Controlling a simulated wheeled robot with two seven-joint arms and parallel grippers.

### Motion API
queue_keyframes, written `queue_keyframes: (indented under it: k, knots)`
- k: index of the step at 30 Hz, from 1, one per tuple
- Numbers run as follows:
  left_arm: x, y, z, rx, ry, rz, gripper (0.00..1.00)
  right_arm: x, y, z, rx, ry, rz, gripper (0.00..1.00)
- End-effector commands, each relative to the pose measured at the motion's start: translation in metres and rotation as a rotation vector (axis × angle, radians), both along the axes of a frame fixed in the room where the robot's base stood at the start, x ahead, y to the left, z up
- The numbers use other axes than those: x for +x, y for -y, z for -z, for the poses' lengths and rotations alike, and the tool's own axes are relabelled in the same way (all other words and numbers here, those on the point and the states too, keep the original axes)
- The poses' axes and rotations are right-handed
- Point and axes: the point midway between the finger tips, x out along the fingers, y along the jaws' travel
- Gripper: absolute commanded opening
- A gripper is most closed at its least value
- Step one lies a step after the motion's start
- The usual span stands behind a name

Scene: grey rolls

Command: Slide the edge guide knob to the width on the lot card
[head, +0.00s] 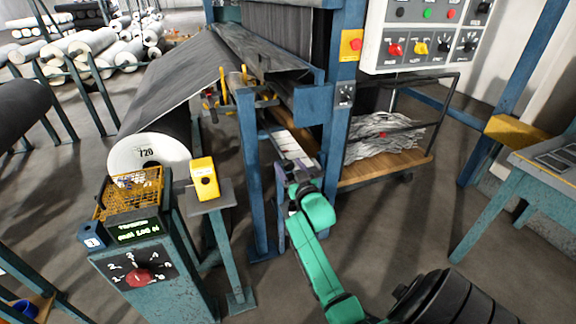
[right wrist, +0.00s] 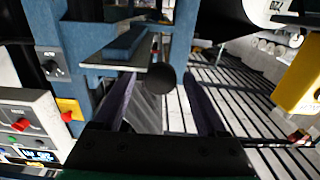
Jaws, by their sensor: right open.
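A round black knob (right wrist: 161,80) shows in the right wrist view, close to a pale flat bar (right wrist: 120,68) on a blue bracket. My right gripper (right wrist: 157,92) is open, with one purple finger on each side of the knob in the picture; I cannot tell whether either touches it. In the head view my right gripper (head: 292,168) is at the pale rail (head: 287,143) beside the blue frame, and the knob is hidden there. A roll end (head: 147,156) bears the number 720. I cannot make out a separate lot card. My left gripper is not in view.
A blue post (head: 254,170) stands just left of my right gripper. A yellow box (head: 204,178) sits on a stand farther left, near a console (head: 150,262) with a red dial. A cart (head: 385,165) with crumpled sheet stands to the right.

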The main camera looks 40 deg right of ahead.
Motion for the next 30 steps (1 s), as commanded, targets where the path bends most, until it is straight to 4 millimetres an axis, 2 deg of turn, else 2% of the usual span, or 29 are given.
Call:
queue_keyframes:
  k: [3, 9, 11, 15, 16, 30]
  knots:
    - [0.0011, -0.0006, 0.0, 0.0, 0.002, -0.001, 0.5, 0.0074, 0.0025, -0.0001, 0.001, 0.0, 0.0, 0.75]
    - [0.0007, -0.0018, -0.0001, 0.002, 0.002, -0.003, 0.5, 0.0077, 0.0024, 0.0, 0.001, 0.0, -0.001, 0.75]
    - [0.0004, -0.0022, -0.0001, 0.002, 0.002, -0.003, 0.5, 0.0076, 0.0023, 0.0001, 0.001, 0.0, -0.001, 0.56]
    - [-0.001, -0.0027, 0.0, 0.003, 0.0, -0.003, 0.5, 0.0075, 0.0023, 0.0002, 0.001, -0.001, -0.001, 0.02]
    - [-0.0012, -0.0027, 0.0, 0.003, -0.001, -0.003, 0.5, 0.0074, 0.0023, 0.0003, 0.001, -0.001, -0.001, 0.0]
    - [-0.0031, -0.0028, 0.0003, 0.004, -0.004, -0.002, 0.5, 0.0072, 0.002, 0.0007, 0.001, -0.001, -0.001, 0.0]
